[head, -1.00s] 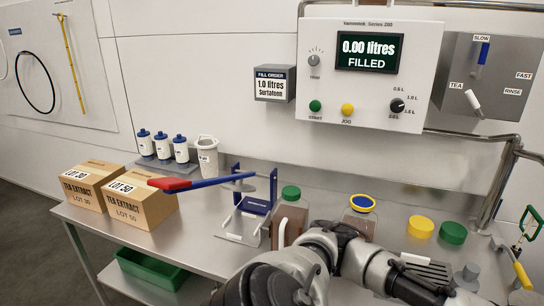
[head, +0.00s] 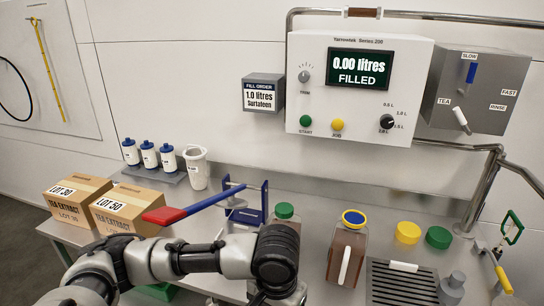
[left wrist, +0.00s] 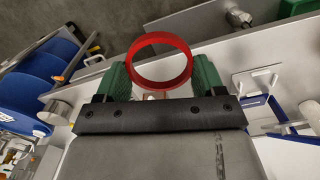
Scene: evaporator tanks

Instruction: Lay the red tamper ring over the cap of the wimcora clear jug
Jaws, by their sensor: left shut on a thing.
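The red tamper ring (left wrist: 187,68) is held between the green fingertips of my left gripper (left wrist: 162,78), seen in the left wrist view. In the head view the left wrist covers that gripper and the ring. One jug has a green cap (head: 284,211) and is mostly hidden behind my arm. A second, brown-filled jug (head: 343,262) with a white handle stands upright to its right. I cannot read which jug is the wimcora one. My right gripper is not in view.
A blue stand (head: 254,205) with a red-ended lever (head: 168,215) is at left. Tea extract boxes (head: 130,205) stand farther left. The filler panel hangs above.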

